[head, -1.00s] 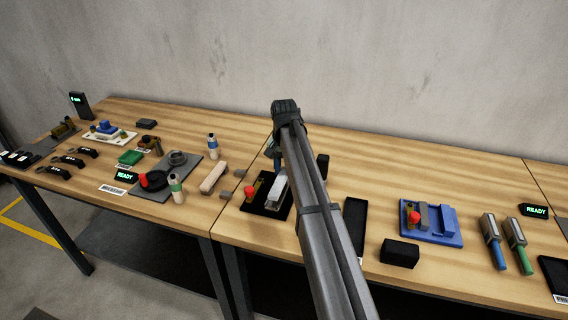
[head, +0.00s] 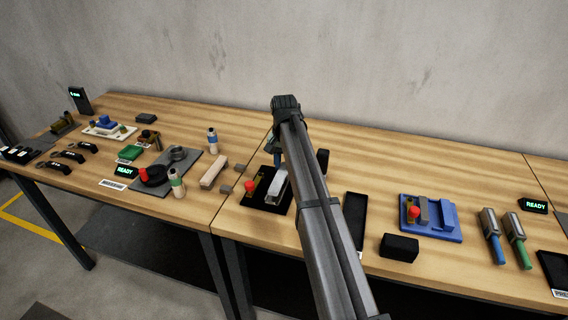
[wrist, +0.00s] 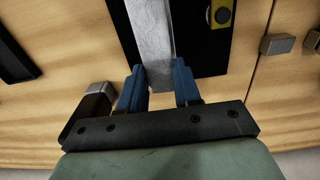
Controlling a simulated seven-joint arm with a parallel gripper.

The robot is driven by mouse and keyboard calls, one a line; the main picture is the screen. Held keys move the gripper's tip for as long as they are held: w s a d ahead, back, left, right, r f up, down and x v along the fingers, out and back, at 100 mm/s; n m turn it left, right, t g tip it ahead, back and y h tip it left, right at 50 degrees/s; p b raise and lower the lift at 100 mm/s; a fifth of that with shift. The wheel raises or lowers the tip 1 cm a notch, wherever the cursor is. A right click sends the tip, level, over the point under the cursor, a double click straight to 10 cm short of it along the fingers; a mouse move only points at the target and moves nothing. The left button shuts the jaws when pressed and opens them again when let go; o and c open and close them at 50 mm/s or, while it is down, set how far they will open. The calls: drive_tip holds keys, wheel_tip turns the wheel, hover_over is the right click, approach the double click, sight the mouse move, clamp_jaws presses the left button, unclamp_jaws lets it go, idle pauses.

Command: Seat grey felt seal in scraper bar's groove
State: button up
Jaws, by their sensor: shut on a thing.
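The strip runs away from the fingers over a black tray (wrist: 197,50). In the head view a pale grey bar (head: 279,188), probably the scraper bar, stands on the same black tray (head: 266,207). Its groove cannot be made out, and I cannot tell whether the strip lies in it. My arm hides part of the area right of the bar.
A red knob (head: 249,186) on a yellowish block stands left of the bar. Two small grey blocks (head: 227,190) lie left of the tray. A black tray (head: 355,215), a black block (head: 399,247) and a blue fixture (head: 447,228) stand to the right.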

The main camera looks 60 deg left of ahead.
drive_tip(key=shift+f, duration=0.55)
drive_tip(key=shift+f, duration=0.25)
drive_tip(key=o, duration=1.2)
drive_tip(key=shift+c, duration=0.2)
wheel_tip(320, 180, up, 14)
drive_tip(key=shift+f, duration=0.15)
